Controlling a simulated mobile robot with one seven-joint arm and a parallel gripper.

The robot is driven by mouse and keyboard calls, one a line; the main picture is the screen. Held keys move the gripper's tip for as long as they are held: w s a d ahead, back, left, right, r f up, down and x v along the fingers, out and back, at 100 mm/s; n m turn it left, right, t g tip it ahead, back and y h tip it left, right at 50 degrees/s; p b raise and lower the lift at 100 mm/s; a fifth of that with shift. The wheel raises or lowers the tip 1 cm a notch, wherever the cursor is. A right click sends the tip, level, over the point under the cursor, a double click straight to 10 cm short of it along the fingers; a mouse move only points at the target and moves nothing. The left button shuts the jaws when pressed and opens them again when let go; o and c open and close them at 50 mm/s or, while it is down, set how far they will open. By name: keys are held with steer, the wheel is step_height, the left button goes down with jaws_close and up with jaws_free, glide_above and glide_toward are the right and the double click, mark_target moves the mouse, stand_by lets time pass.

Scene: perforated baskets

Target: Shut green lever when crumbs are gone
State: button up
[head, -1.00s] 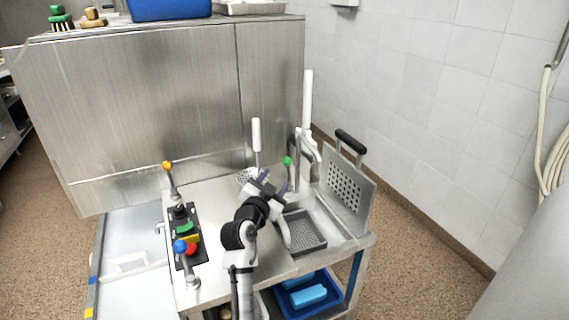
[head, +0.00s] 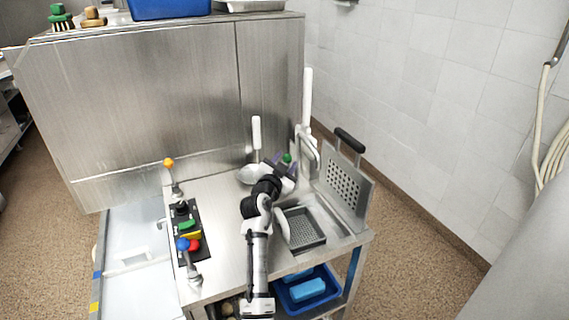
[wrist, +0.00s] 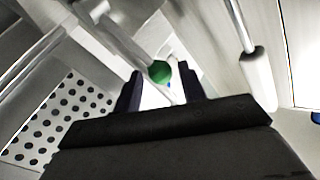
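The green lever's ball knob (head: 287,158) stands at the back of the steel counter, beside the white upright fixture. In the wrist view the green knob (wrist: 160,72) shows between my two dark fingers, with a pale rod by it. My gripper (head: 282,167) is at the knob in the head view, and its fingers (wrist: 162,88) are apart. I cannot tell whether either finger touches the knob. A grey perforated basket (head: 322,240) sits in the counter's right part. I make out no crumbs in it, but its floor is small and partly hidden by my arm.
A raised perforated panel (head: 345,188) with a black handle stands right of the basket. A white-handled pan (head: 257,133) is left of my gripper. Orange (head: 168,162) and blue (head: 183,244) knobs and a button panel (head: 182,209) are on the left.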

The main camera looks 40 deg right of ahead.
jaws_close()
steer(key=shift+s+d+m, duration=0.1)
steer(key=shift+d+m, duration=0.2)
steer(key=shift+o, duration=1.2)
jaws_free()
steer(key=shift+d, duration=0.1)
steer(key=b+v, duration=0.4)
steer(key=v, duration=1)
steer(key=shift+r, duration=0.4)
